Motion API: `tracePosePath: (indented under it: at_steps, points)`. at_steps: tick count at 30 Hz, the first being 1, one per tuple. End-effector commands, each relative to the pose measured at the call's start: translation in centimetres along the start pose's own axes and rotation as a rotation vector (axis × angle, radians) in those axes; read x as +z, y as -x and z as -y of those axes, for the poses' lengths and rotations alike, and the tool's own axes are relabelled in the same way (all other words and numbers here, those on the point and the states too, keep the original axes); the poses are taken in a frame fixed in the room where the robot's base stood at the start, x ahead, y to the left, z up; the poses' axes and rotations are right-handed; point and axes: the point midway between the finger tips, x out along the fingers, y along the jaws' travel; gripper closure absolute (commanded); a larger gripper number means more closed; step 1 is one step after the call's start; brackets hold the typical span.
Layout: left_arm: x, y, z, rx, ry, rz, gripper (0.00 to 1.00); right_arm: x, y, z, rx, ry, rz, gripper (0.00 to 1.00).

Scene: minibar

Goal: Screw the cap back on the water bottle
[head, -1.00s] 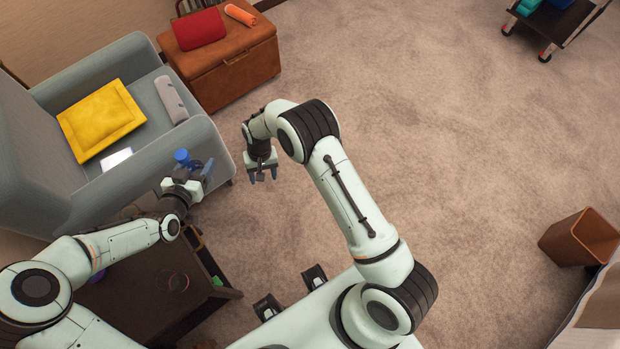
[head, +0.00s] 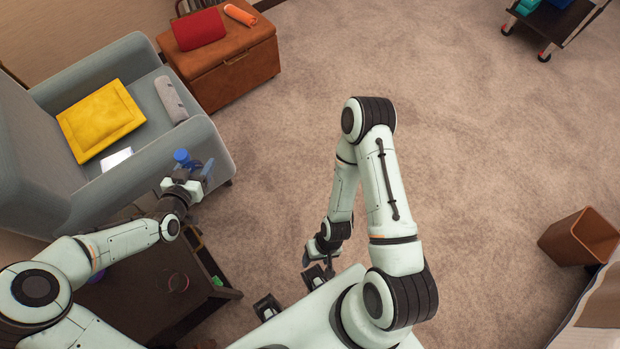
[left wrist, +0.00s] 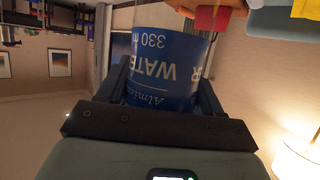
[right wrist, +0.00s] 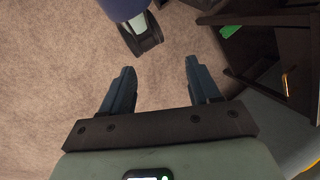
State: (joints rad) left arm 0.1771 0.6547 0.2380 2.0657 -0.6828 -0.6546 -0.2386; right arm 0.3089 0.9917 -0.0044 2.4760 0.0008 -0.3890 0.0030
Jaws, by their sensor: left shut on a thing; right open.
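The water bottle, with a blue label, fills the left wrist view (left wrist: 160,82), its printing upside down there. My left gripper (left wrist: 160,95) is shut around it. In the head view the bottle's round blue top (head: 181,155) shows at my left gripper (head: 189,170), beside the armchair's arm. This blue top looks like the cap, but I cannot tell how tightly it sits. My right gripper (head: 318,266) is near my base, well away from the bottle. In the right wrist view my right gripper (right wrist: 160,68) is open with nothing between its fingers.
A dark low table (head: 145,290) stands below my left arm, with a glass (head: 178,283) on it and a green item (head: 217,281) at its edge. The grey armchair (head: 125,195) is behind the bottle. Open carpet (head: 470,150) lies to the right.

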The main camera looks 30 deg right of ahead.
Motion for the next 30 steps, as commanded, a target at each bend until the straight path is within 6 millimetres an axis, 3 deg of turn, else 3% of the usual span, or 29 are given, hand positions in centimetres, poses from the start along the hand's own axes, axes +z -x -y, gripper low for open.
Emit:
tracePosePath:
  at_steps: [17, 20, 23, 30]
  points:
    - [0.2, 0.2, 0.4, -0.009, 0.004, 0.000, 1.00, 0.0, -0.3, -0.1, 0.001, -0.001, 0.001, 0.39]
    - [1.1, 0.9, 1.9, -0.039, 0.024, 0.000, 1.00, 0.1, -1.2, -0.5, 0.002, -0.002, 0.001, 0.39]
    - [2.4, 2.5, 4.8, -0.097, 0.057, -0.001, 1.00, 0.2, -2.7, -1.1, 0.003, -0.003, 0.000, 0.39]
    - [5.6, 8.7, 13.2, -0.286, 0.146, -0.007, 1.00, -0.2, -6.7, -2.4, 0.001, -0.005, -0.019, 0.39]
